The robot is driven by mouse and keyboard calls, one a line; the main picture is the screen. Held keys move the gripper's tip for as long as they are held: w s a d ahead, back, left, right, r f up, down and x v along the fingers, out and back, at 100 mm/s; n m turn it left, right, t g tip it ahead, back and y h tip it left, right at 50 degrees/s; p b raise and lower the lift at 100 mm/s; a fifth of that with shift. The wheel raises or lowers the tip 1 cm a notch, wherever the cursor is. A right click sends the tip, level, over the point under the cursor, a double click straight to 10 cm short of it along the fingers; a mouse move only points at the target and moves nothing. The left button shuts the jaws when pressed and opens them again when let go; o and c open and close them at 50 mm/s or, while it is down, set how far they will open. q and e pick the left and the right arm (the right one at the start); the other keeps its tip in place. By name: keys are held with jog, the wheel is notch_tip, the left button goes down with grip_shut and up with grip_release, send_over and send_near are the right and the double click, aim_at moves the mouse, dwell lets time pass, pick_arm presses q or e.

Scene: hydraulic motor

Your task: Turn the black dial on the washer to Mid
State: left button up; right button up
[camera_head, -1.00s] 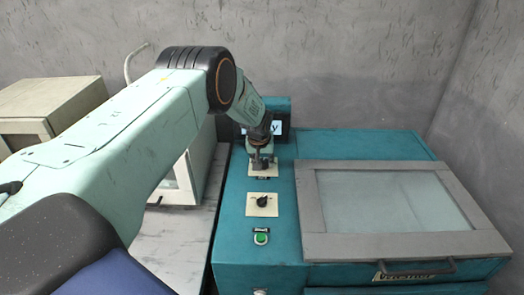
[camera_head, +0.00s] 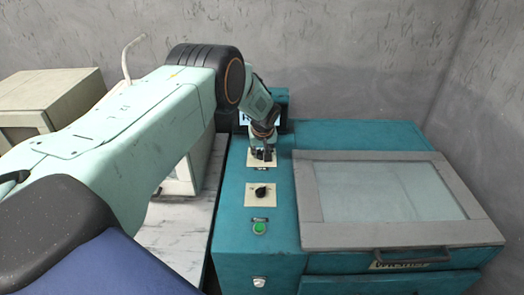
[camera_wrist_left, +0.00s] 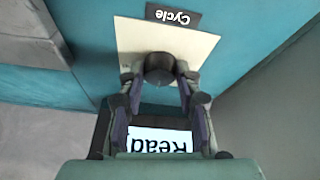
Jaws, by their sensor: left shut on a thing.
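The washer (camera_head: 240,236) is a teal machine with a column of controls on its left part. My left gripper (camera_head: 262,156) comes down over the upper cream plate (camera_head: 252,164). In the left wrist view its two fingers (camera_wrist_left: 158,85) are shut on a round black dial (camera_wrist_left: 159,66) in front of the cream plate marked "Cycle" (camera_wrist_left: 169,16). The dial's pointer and any position marks are hidden. A second black dial (camera_head: 262,191) sits free on a lower cream plate; its marks are too small to read. My right gripper is not in view.
A green button (camera_head: 260,227) is below the lower dial. A lit screen (camera_wrist_left: 160,140) behind the held dial shows "Read", partly covered. A grey-framed glass lid (camera_head: 400,238) with a handle is to the right. Beige cabinets (camera_head: 45,100) stand at the left.

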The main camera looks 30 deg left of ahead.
pick_arm(q)
jog(key=o, duration=0.8)
jog(key=shift+w+a+r, duration=0.15)
jog(key=shift+w+r, duration=0.15)
jog(key=o, duration=0.4)
jog(key=shift+s+f, duration=0.1)
jog(key=shift+f, duration=0.15)
jog(key=shift+c, duration=0.2)
jog(key=shift+s, duration=0.1)
jog(key=v, duration=1.2)
